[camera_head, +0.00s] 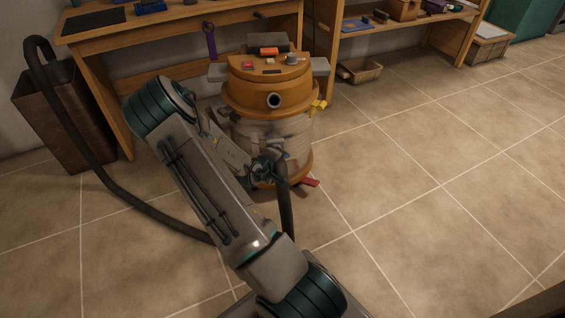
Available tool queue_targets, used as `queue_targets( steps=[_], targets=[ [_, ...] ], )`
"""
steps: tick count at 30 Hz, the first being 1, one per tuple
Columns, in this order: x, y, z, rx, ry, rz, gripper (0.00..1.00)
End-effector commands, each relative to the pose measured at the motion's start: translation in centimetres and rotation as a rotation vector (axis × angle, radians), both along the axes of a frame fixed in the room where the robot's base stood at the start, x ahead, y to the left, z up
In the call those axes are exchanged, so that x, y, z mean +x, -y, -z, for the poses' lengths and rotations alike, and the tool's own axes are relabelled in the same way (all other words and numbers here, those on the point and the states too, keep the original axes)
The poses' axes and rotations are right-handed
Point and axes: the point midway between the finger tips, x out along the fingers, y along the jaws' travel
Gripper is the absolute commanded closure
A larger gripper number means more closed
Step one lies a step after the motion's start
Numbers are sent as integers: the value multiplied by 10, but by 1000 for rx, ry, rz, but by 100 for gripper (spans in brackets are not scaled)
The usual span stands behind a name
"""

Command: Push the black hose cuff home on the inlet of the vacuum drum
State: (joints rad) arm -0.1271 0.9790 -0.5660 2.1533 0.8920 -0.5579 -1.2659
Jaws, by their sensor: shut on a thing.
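The vacuum drum (268,88) stands on the tiled floor in the middle of the head view, with an orange top and a clear, dull lower body. Its round inlet (274,100) faces me on the orange part and looks open, with nothing on it. My gripper (266,163) is in front of the drum's lower body, below the inlet. It is shut on the black hose cuff (280,164), whose hose (287,208) hangs down from it. The cuff is apart from the inlet; its exact tilt and mouth are hard to make out.
The hose (82,150) loops over a brown bin (62,108) at left and runs along the floor behind my arm. A wooden workbench (180,28) stands behind the drum. A yellow clip (318,106) sticks out at the drum's right. The floor to the right is clear.

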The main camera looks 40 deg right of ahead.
Motion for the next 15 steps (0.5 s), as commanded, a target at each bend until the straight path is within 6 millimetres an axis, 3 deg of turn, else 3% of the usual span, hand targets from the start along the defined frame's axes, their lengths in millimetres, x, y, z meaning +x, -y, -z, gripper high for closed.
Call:
queue_targets(
  steps=[15],
  targets=[
    [12, 8, 6, -1, 0, 0, 97]
  ],
)
